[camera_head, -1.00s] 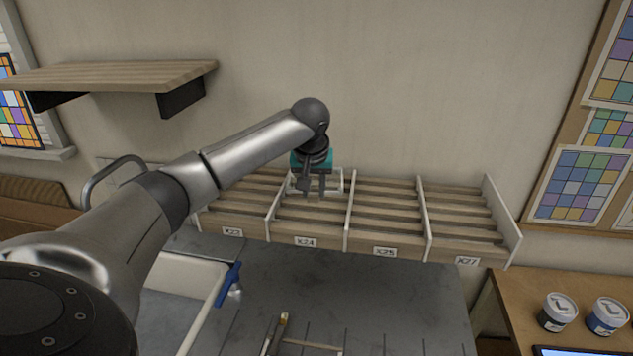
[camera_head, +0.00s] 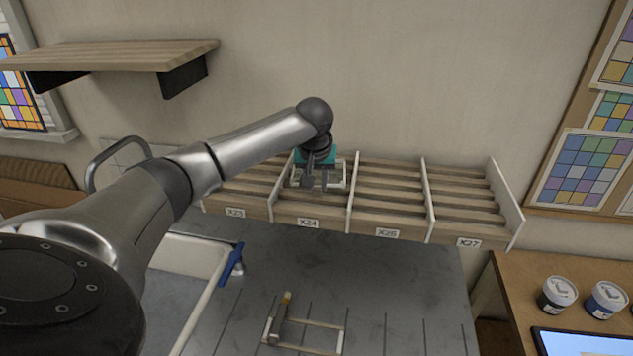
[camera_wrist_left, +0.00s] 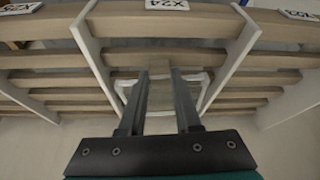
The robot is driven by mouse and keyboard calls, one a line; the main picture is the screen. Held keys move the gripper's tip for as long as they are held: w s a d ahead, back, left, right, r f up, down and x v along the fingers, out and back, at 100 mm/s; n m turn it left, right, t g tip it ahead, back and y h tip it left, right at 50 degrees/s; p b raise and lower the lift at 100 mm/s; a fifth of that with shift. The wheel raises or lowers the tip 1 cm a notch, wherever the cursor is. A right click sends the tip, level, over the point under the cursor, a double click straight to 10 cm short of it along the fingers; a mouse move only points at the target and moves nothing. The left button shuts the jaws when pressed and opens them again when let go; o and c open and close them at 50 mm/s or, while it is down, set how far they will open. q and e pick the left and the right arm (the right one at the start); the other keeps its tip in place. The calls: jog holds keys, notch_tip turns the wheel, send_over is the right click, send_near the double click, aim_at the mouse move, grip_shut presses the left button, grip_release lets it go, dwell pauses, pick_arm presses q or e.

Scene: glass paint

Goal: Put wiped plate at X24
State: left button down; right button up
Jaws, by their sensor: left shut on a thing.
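The glass plate (camera_head: 339,185) is a clear pane with pale edges, hard to make out against the slats. My left gripper (camera_head: 316,187) is shut on it, above the X24 bay of the wooden rack. In the left wrist view the pane (camera_wrist_left: 161,98) shows between and beside the fingers (camera_wrist_left: 160,76), between the two white dividers. The X24 label (camera_head: 308,223) is on the bay's front; it also shows in the left wrist view (camera_wrist_left: 166,4). I cannot tell whether the plate touches the slats. My right gripper is not in view.
White dividers (camera_head: 427,200) separate the bays. A grey worktop with a small wooden frame (camera_head: 312,325) lies in front. A sink (camera_head: 205,255) is at left; paint cans (camera_head: 558,294) are at right.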

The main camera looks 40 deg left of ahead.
pick_arm(q)
jog(key=shift+f, duration=0.6)
dwell(0.4)
jog(key=shift+r, duration=0.15)
dwell(0.4)
grip_release()
dwell(0.6)
jog(key=shift+r, duration=0.1)
jog(key=shift+r, duration=3.9)
jog(key=shift+f, duration=0.1)
